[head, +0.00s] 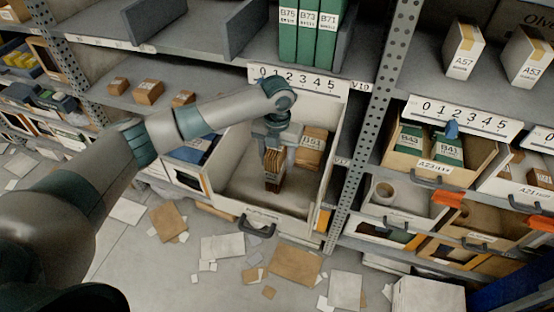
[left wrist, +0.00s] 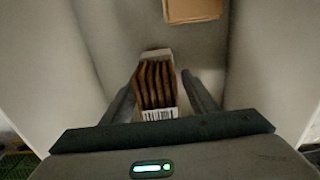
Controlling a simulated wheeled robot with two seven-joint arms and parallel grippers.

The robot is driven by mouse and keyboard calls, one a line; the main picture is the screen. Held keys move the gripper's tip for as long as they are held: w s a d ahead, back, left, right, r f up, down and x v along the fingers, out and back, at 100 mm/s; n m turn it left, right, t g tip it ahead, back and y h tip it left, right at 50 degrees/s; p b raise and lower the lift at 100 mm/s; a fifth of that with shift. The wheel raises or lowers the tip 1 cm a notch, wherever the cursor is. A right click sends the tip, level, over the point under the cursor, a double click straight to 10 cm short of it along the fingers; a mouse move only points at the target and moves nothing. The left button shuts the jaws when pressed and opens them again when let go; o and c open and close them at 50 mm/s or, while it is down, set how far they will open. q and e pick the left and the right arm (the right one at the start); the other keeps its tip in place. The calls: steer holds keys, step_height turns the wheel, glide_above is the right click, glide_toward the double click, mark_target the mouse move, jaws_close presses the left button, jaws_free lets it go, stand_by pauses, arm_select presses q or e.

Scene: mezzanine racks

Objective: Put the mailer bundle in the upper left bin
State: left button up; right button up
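The mailer bundle (head: 272,172), a stack of brown mailers in a white barcoded sleeve, is upright inside a pulled-out pale bin (head: 226,200). My left gripper (head: 275,155) reaches down into this bin from above. In the left wrist view, the bundle (left wrist: 155,88) is between my two fingers (left wrist: 160,92). The fingers look open around it, with a narrow gap at the right finger; contact at the left one is unclear. The bundle seems to be on the bin floor, though its underside is hidden. My right gripper is not in view.
A brown carton marked B51 (head: 311,148) is at the back of the same bin. The bin walls rise close around my gripper. A perforated rack post (head: 366,130) stands to the right, with more bins beyond. Green binders (head: 305,35) stand on the shelf above. Cardboard scraps lie on the floor.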

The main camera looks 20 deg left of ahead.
arm_select(q)
step_height(320, 180, up, 11)
steer(key=b, duration=0.4)
steer(key=shift+f, duration=0.15)
steer(key=shift+r, duration=0.85)
stand_by(2.8)
